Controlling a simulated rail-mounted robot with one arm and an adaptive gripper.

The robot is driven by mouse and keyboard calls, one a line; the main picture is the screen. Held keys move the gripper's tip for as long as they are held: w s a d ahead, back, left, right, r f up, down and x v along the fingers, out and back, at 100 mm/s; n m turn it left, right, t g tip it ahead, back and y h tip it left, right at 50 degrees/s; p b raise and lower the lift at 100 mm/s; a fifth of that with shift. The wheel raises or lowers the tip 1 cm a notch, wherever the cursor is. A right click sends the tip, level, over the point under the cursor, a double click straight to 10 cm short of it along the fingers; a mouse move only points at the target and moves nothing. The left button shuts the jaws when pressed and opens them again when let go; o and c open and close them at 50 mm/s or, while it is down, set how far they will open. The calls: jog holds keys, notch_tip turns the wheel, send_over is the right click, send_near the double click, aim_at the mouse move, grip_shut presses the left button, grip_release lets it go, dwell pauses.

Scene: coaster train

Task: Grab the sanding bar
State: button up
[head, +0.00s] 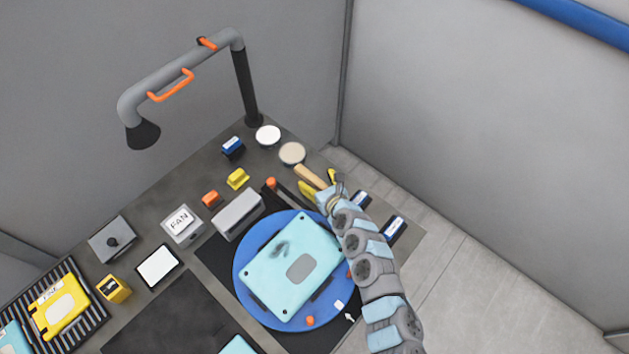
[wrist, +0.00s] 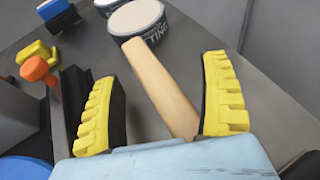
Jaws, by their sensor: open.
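A long tan bar, which I take to be the sanding bar, lies on the dark bench at its right side in the head view (head: 309,175). It also shows in the wrist view (wrist: 158,88), running between my two yellow fingers. My gripper (head: 321,184) is open around the bar, with one finger on each side. In the wrist view, gaps show between the bar and both fingers of my gripper (wrist: 163,70), the right one narrower near the palm. The bar's near end reaches toward the palm, and its contact there is unclear.
A round tin (wrist: 137,18) stands at the bar's far end. An orange knob (wrist: 36,69) and a yellow piece (wrist: 37,50) lie to the left. A blue turntable (head: 241,275) carrying a light-blue panel (head: 276,277) is beside my arm. Blue-and-white blocks (head: 394,229) sit at the right edge.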

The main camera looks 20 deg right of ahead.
grip_shut()
dwell(0.4)
